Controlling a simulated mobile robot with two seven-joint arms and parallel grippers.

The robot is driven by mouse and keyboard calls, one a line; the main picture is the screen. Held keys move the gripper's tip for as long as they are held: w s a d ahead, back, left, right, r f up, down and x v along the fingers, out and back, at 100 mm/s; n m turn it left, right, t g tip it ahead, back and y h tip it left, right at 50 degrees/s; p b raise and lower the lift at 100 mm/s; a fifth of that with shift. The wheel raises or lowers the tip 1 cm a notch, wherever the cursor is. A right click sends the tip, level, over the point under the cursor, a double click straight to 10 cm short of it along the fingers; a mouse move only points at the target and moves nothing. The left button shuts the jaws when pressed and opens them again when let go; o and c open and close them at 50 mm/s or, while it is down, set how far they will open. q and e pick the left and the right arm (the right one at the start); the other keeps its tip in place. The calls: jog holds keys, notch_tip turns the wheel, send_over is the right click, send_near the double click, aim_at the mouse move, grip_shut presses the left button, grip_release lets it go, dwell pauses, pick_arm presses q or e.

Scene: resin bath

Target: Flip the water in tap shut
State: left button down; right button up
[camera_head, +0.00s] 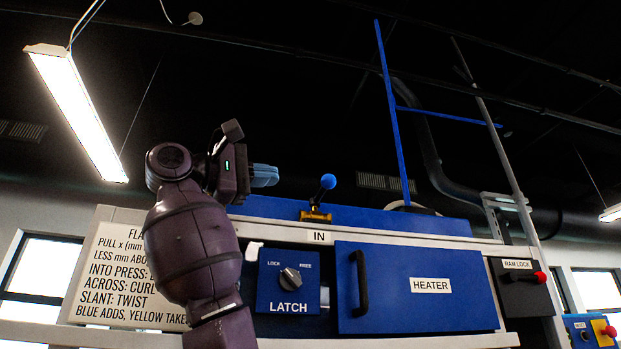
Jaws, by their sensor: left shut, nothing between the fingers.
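The water in tap has a brass body (315,215) on top of the bath unit, just above the IN label (319,237). Its short dark lever ends in a blue ball knob (328,181) and stands up, leaning slightly right. My left gripper (267,175) is shut and empty. Its blue fingers point right and are left of the knob at about its height, with a clear gap between them in the picture. How far apart they are in depth I cannot tell. My right gripper is not in view.
Below the tap are the LATCH dial panel (287,294) and the blue HEATER door (420,287) with a black handle (360,284). A text board (125,270) stands behind my left arm. A RAM LOCK box (519,288) with a red knob is at right. Space around the knob is free.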

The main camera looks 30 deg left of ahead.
aim_at(322, 180)
pick_arm(q)
jog(key=p+x, duration=0.2)
jog(key=x, duration=0.6)
jog(key=shift+w+d+r, duration=0.1)
jog(key=shift+w+d+p, duration=0.25)
jog(key=shift+w+p, duration=0.15)
jog(key=shift+w, duration=0.1)
